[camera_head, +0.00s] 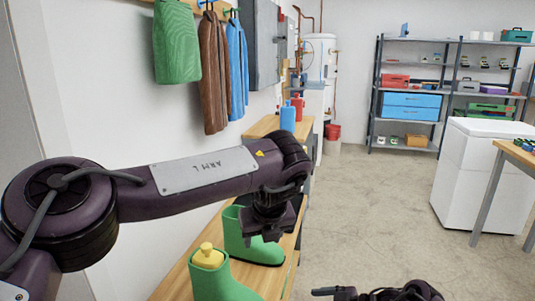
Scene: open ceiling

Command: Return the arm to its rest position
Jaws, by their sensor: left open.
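My left arm comes in from the left and reaches across above a wooden bench. Its gripper (268,233) is open and points down, just over a green boot (238,243). It covers part of that boot, and I cannot tell whether they touch. I see nothing held in it. A second green boot (218,279) stands nearer on the bench, with a yellow object (208,257) in its top. My right gripper (335,293) shows only partly at the bottom edge, and its jaws are not clear.
The wooden bench (180,284) runs along the left wall, with a blue bottle (288,118) and red one (298,108) farther back. Green, brown and blue coats (177,45) hang above. A white chest (478,170) stands at right. The floor between (370,215) is clear.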

